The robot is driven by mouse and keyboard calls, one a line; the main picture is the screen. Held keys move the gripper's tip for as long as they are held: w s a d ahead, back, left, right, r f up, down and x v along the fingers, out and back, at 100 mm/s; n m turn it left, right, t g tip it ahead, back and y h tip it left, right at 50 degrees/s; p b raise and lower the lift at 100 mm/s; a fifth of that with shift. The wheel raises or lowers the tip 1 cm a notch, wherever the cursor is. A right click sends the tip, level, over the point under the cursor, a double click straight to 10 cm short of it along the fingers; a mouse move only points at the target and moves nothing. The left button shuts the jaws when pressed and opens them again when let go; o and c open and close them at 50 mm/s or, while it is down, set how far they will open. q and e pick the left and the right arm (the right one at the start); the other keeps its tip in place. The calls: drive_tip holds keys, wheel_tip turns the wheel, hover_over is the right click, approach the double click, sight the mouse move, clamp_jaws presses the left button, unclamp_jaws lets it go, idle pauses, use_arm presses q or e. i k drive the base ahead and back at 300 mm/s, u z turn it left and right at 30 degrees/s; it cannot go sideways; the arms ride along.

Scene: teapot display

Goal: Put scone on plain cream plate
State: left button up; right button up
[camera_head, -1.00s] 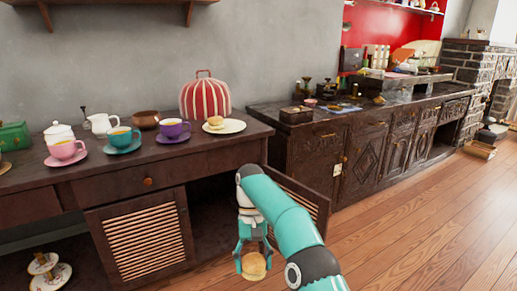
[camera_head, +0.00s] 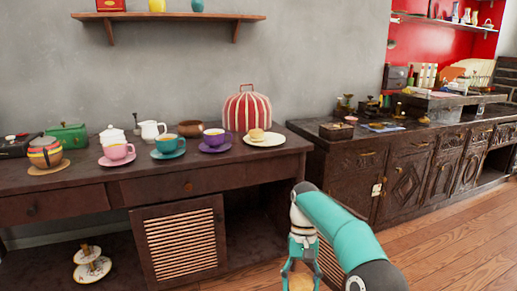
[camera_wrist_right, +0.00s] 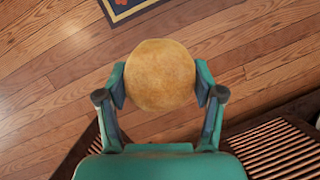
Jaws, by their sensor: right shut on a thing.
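My right gripper (camera_wrist_right: 160,88) is shut on a round golden scone (camera_wrist_right: 160,75), one finger on each side, with wood floor below it in the right wrist view. In the head view the scone shows only partly at the bottom edge, below the right gripper (camera_head: 301,268). The gripper is in front of the sideboard and lower than its top. A cream plate (camera_head: 275,140) lies at the right end of the sideboard top, with another scone (camera_head: 257,135) on it. My left gripper is not in view.
The dark sideboard (camera_head: 50,183) also holds a red striped cosy (camera_head: 247,112), a purple cup (camera_head: 214,137), a teal cup (camera_head: 167,144) and a pink cup (camera_head: 117,151) on saucers. A slatted door (camera_head: 182,245) is below. Carved cabinets (camera_head: 410,165) stand at right.

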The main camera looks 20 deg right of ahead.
sight(273, 138)
drive_tip(key=k, duration=0.5)
drive_tip(key=z, duration=0.35)
drive_tip(key=i, duration=1.6)
drive_tip(key=u, duration=0.25)
